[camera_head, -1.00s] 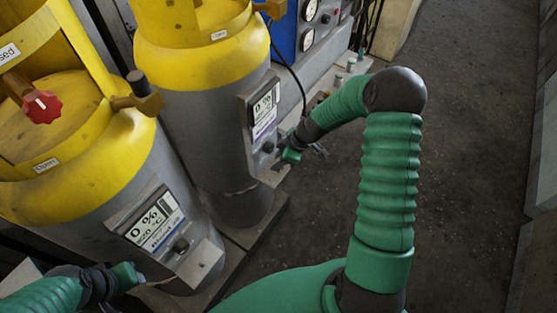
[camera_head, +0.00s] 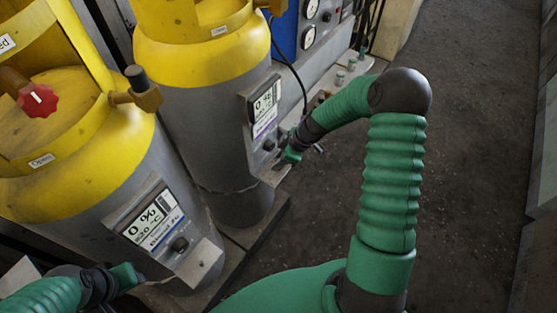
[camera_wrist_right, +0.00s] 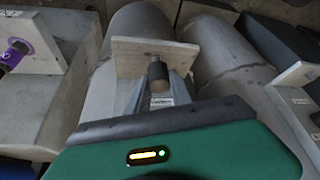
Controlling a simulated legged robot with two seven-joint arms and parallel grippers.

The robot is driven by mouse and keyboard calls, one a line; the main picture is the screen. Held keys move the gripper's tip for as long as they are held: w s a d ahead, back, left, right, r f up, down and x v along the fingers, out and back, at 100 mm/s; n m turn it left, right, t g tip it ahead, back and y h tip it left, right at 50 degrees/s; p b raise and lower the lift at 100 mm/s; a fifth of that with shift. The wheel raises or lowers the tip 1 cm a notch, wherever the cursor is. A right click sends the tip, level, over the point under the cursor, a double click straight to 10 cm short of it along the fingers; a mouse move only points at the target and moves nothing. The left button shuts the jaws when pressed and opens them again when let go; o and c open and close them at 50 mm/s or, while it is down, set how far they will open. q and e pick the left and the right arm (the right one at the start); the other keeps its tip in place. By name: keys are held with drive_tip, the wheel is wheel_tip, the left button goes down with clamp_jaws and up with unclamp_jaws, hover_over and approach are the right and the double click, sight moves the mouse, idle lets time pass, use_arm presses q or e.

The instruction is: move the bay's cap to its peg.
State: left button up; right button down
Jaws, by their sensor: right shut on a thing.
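In the right wrist view a dark cylindrical cap (camera_wrist_right: 158,76) sits between the two grey fingers of my right gripper (camera_wrist_right: 158,92), which is shut on it. The cap is close in front of a square pale plate (camera_wrist_right: 150,50); I cannot tell whether it touches it. In the head view my right gripper (camera_head: 288,160) is at the far cylinder's lower right, below its display panel (camera_head: 262,112); the cap is not clear there. My left gripper (camera_head: 135,276) is at the lower left, by the near cylinder; its fingers are unclear.
Two grey cylinders with yellow tops, near (camera_head: 75,150) and far (camera_head: 185,75), stand at the left. The near one has a display panel (camera_head: 152,222) and a small ledge (camera_head: 203,262). A bench with gauges (camera_head: 309,38) is behind. Dark floor (camera_head: 470,150) at right is free.

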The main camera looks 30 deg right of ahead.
drive_tip(key=shift+f+b, duration=0.9)
drive_tip(key=shift+f, duration=0.2)
drive_tip(key=c, duration=1.1)
unclamp_jaws()
drive_tip(key=shift+r, duration=0.1)
drive_tip(key=p+v, duration=0.2)
drive_tip(key=v, duration=1.4)
drive_tip(key=shift+s+d+r, duration=0.1)
drive_tip(key=shift+d+r, duration=0.1)
drive_tip(key=shift+r, duration=0.05)
